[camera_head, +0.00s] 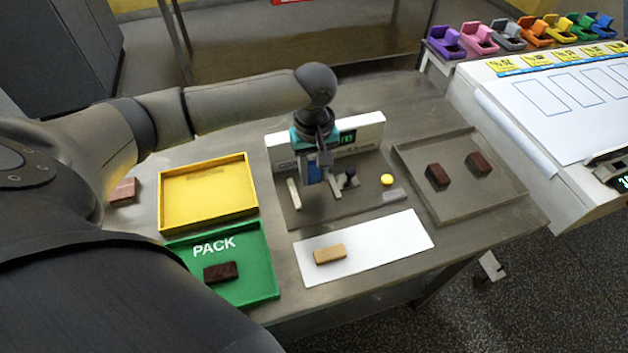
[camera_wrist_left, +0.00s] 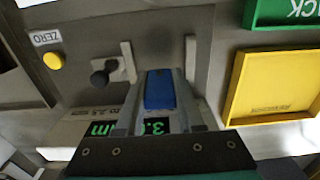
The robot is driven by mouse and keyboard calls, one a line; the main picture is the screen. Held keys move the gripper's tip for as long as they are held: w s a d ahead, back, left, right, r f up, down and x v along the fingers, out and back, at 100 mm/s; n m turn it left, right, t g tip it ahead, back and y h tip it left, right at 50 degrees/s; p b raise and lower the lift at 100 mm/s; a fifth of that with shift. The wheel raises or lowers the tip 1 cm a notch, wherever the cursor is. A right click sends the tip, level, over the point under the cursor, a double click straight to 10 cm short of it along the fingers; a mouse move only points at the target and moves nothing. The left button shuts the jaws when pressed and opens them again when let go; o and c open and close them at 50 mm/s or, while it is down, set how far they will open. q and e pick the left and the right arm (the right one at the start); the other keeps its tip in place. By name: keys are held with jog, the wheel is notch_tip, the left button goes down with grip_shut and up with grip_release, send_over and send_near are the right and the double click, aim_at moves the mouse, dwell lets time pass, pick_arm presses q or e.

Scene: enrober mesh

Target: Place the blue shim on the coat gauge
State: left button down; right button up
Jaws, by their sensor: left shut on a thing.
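The coat gauge (camera_head: 352,208) is a grey plate with a white back panel, a green display, a yellow button (camera_head: 387,179), a dark knob and two pale upright posts. My left gripper (camera_head: 318,180) points down over the plate, between the posts in the picture. It is shut on the blue shim (camera_wrist_left: 160,90), which shows between its fingers in the left wrist view. In that view the posts (camera_wrist_left: 190,58) stand just beyond the shim. I cannot tell whether the shim touches the gauge. My right gripper is not in view.
A yellow tray (camera_head: 165,204) and a green PACK tray (camera_head: 262,262) with a dark brown block lie left. A white mat (camera_head: 385,243) with a tan block lies in front. A grey tray (camera_head: 450,212) with two brown blocks lies right. Coloured bins (camera_head: 480,38) stand at the back right.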

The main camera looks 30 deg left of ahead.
aim_at(314, 183)
pick_arm(q)
notch_tip(314, 183, down, 3)
dwell(0.3)
jog(key=c, duration=0.8)
grip_release()
jog(key=shift+f, duration=0.1)
jog(key=shift+r+b, duration=0.2)
jog(key=shift+b, duration=0.1)
notch_tip(314, 183, up, 12)
jog(key=p, duration=0.2)
jog(key=shift+p, duration=0.3)
